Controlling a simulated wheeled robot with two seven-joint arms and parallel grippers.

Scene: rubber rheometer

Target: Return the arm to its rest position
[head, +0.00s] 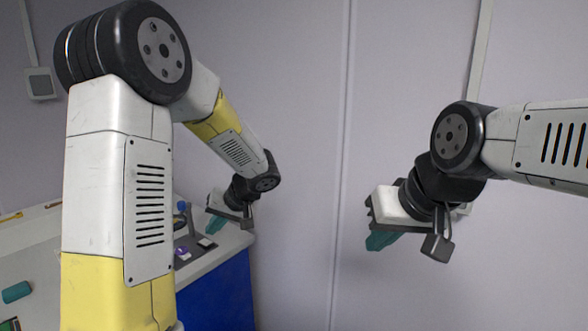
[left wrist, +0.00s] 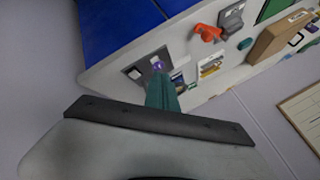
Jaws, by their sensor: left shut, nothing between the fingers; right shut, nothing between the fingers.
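My left arm comes in from the left of the head view and bends down, with its left gripper (head: 215,226) over the right end of the table. The teal fingers of this gripper are closed together and empty, and they also show in the left wrist view (left wrist: 162,93). My right arm comes in from the right edge, and its right gripper (head: 380,241) hangs in front of the bare wall. Its teal fingers look closed, with nothing held. Both grippers are apart from each other and touch nothing that I can see.
A white-topped table (head: 42,240) with a blue front (head: 222,292) stands at the left. On it are a dark plate (head: 190,247) with a purple knob near the left gripper, and a teal roll (head: 16,291). An orange item (left wrist: 207,33) and a brown box (left wrist: 280,38) lie farther along. The area around the right gripper is free.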

